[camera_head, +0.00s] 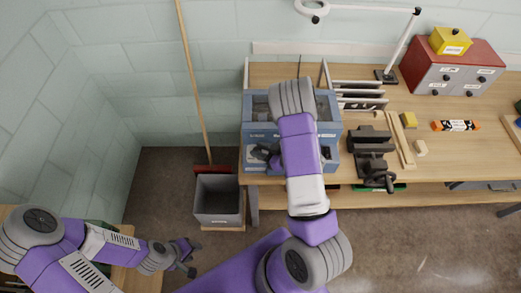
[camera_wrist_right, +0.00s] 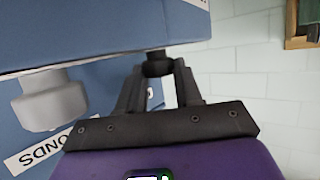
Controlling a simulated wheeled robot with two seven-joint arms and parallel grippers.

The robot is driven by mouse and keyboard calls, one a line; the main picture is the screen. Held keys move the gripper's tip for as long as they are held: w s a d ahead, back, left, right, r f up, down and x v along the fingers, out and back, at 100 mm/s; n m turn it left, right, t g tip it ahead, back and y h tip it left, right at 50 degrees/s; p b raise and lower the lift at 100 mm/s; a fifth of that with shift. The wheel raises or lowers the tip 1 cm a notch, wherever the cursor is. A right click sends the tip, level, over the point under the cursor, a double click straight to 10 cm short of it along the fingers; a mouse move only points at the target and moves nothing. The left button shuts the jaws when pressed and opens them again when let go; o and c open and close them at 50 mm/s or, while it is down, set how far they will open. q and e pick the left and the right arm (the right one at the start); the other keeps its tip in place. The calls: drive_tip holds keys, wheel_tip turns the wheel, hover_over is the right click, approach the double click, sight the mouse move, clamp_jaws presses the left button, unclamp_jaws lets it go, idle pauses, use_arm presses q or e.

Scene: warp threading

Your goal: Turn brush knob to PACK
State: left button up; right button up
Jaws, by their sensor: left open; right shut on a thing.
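The blue machine (camera_head: 258,128) stands at the left end of the workbench, its middle covered by my right arm. In the right wrist view its blue panel (camera_wrist_right: 110,25) fills the upper left. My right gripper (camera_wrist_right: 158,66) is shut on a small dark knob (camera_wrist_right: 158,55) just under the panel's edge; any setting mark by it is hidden. A larger grey knob (camera_wrist_right: 50,105) sits to the left, above a white label ending in "ONDS" (camera_wrist_right: 35,148). My left gripper (camera_head: 188,256) is open and empty at the lower left, over the floor, away from the machine.
A dark vise (camera_head: 370,150) stands right of the machine, with a red-and-grey drawer cabinet (camera_head: 452,75) at the back right. A grey bin (camera_head: 218,205) and a broom (camera_head: 190,80) are left of the bench. The floor between bin and left wall is clear.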

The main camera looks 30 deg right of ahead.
drive_tip(key=o, duration=0.9)
drive_tip(key=shift+w+r, duration=0.1)
drive_tip(key=shift+o, duration=0.7)
drive_tip(key=shift+h, duration=0.3)
